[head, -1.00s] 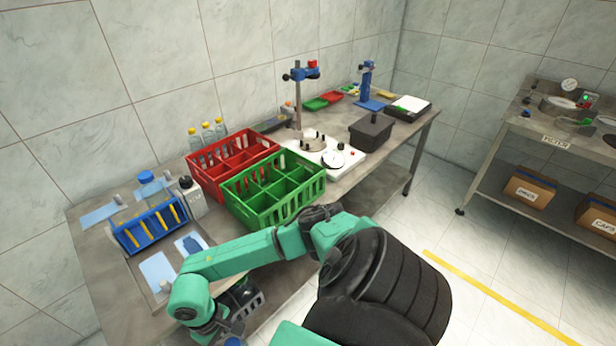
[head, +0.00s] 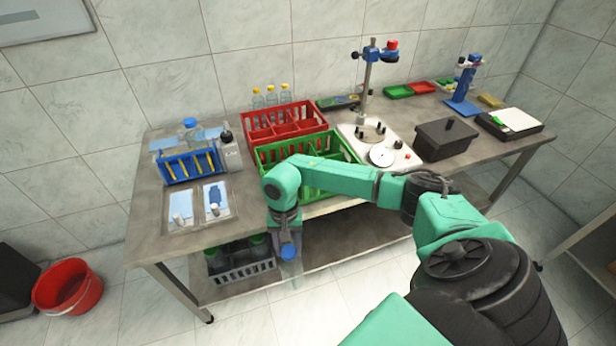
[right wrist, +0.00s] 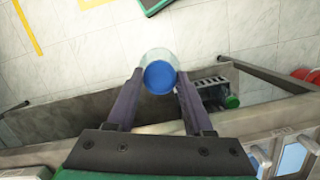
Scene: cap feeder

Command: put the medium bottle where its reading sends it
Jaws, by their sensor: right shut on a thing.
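My right gripper (head: 286,238) points down in front of the bench's front edge, below the green crate. It is shut on a clear bottle with a blue cap (head: 289,252). In the right wrist view the bottle's blue cap (right wrist: 159,77) shows between the two fingers (right wrist: 158,92); its clear body is mostly hidden under the cap. I cannot tell its size class for sure. The green crate (head: 275,153) and red crate (head: 255,131) are divided into compartments and stand on the bench. A white device with a round dial (head: 381,156) stands right of them. My left gripper is out of view.
A blue rack (head: 178,168) and another blue-capped bottle (head: 190,130) stand at the bench's left. Yellow-capped bottles (head: 271,98) stand behind the red crate. A black box (head: 446,139) is at right. A black crate (head: 240,270) sits on the lower shelf; a red bucket (head: 68,287) is at left.

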